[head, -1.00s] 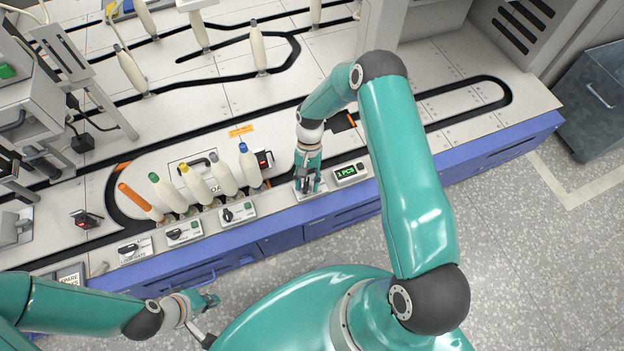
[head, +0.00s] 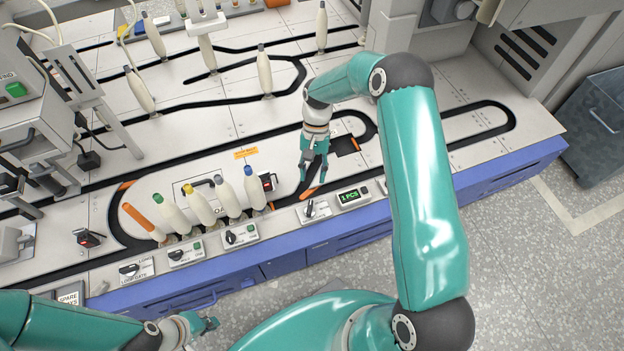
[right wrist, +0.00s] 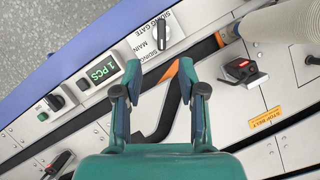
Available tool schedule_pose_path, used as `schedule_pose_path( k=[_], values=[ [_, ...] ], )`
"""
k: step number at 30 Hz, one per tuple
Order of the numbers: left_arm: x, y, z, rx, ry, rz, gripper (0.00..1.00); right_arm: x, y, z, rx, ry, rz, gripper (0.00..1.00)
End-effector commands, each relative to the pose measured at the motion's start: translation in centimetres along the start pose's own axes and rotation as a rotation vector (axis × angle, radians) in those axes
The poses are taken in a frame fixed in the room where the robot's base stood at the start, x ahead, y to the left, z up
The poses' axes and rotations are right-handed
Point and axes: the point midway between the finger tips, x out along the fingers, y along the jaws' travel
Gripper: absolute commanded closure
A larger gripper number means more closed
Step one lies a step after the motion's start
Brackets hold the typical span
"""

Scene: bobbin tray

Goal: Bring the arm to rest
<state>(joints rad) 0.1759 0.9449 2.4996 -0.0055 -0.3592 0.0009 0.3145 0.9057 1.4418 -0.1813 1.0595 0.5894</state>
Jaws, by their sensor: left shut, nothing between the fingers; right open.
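My right gripper (head: 314,178) is open and empty above the white deck, behind the small counter display. In the right wrist view its two fingers (right wrist: 160,92) stand apart over a black track groove, with nothing between them. The siding gate knob (right wrist: 162,30) is in front of the fingers and apart from them. My left gripper (head: 212,323) is shut and empty at the lower left, in front of the blue bench edge.
A row of bobbins with coloured tips (head: 200,203) stands left of my right gripper. The display (head: 350,195) reads 1 PCS. A red-and-black stop switch (head: 267,182) sits beside the blue-tipped bobbin (head: 254,190). Several cream bobbins stand farther back. A grey bin (head: 598,125) is at right.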

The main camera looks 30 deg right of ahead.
Motion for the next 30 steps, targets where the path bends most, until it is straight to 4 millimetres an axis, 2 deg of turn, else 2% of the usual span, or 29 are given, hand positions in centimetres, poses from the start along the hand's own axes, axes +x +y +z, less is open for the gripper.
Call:
schedule_pose_path(
  k=[13, 17, 20, 22, 30],
  values=[
    [0.1, 0.0, 0.0, 0.000, 0.000, 0.000, 1.00, -0.1, 0.0, 0.0, 0.000, 0.000, 0.000, 0.59],
    [0.1, 0.0, 0.0, 0.000, 0.000, 0.000, 1.00, 0.1, -1.0, 0.6, -0.024, 0.000, 0.007, 0.59],
    [0.1, 0.0, 0.0, 0.000, 0.000, 0.000, 1.00, 1.8, -0.8, 3.0, -0.050, -0.057, 0.042, 0.59],
    [0.1, 0.0, 0.0, 0.000, 0.000, 0.000, 1.00, 3.9, -0.7, 5.7, -0.074, -0.106, 0.063, 0.59],
    [0.0, 0.0, 0.0, 0.000, 0.000, 0.000, 1.00, 14.0, -0.1, 16.9, -0.297, -0.129, -0.026, 0.59]
  ],
)
